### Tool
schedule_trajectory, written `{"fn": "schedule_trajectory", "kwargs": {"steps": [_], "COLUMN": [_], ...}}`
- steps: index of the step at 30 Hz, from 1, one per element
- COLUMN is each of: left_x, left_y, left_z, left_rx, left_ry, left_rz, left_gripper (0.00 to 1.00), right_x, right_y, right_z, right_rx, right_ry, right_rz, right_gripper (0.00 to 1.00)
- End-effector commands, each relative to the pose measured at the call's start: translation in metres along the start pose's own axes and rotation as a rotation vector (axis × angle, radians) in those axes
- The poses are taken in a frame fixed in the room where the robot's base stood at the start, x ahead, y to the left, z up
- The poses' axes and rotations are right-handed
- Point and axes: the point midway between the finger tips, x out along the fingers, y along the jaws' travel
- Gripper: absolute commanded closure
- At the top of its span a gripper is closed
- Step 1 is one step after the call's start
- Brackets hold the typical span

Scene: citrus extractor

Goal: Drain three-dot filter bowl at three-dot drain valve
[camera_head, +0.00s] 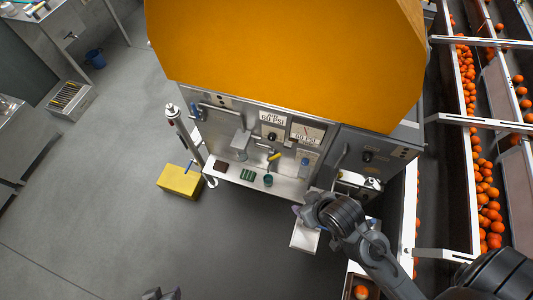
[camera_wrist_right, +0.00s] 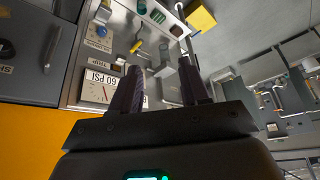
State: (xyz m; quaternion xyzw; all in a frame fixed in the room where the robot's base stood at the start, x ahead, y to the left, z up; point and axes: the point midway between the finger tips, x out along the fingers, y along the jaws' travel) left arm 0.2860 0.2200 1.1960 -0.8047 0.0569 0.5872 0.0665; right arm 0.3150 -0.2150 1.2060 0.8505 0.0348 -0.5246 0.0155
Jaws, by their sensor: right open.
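My right gripper (camera_head: 303,206) is in front of the machine's front shelf, at its right end. In the right wrist view, its two fingers (camera_wrist_right: 160,66) are apart with nothing between them. A clear filter bowl with a bluish part (camera_head: 304,164) hangs under the panel; it also shows in the wrist view (camera_wrist_right: 101,32). A yellow-handled valve (camera_head: 273,156) is left of it, seen in the wrist view too (camera_wrist_right: 136,46). I cannot make out dot marks on either. Only the dark tip of my left gripper (camera_head: 160,294) shows at the bottom edge; its opening is unclear.
The shelf (camera_head: 293,192) holds a teal cup (camera_head: 268,180), a green block (camera_head: 248,174) and a dark red block (camera_head: 221,166). A yellow box (camera_head: 180,181) stands on the floor at left. Orange-filled conveyors run at right. The floor in front is open.

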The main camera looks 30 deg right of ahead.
Motion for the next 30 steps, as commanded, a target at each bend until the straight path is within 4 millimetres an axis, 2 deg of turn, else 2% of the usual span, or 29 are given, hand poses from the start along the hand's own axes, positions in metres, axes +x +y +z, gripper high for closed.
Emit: {"fn": "schedule_trajectory", "kwargs": {"steps": [3, 5, 7, 12, 19, 30], "left_x": [0.0, 0.012, 0.043, 0.108, 0.184, 0.307], "left_y": [0.0, 0.001, 0.002, 0.005, 0.011, 0.015], "left_z": [0.0, 0.003, 0.012, 0.033, 0.057, 0.095], "left_rx": [0.0, 0.0, -0.001, -0.006, -0.013, -0.01], "left_ry": [0.001, 0.004, 0.013, -0.003, 0.001, 0.005], "left_rz": [0.0, 0.0, 0.0, 0.004, 0.01, 0.007], "left_gripper": [0.57, 0.57, 0.57, 0.57, 0.57, 0.57], "right_x": [0.013, 0.033, 0.071, 0.129, 0.197, 0.306], "right_y": [0.004, 0.01, 0.02, 0.043, 0.068, 0.101], "right_z": [-0.026, -0.037, -0.046, -0.061, -0.062, -0.044], "right_rx": [0.101, 0.166, 0.245, 0.359, 0.441, 0.495], "right_ry": [0.158, 0.261, 0.399, 0.635, 0.855, 1.059], "right_rz": [-0.008, -0.012, -0.019, -0.033, -0.044, -0.033], "right_gripper": [0.55, 0.55, 0.55, 0.55, 0.55, 0.55]}}
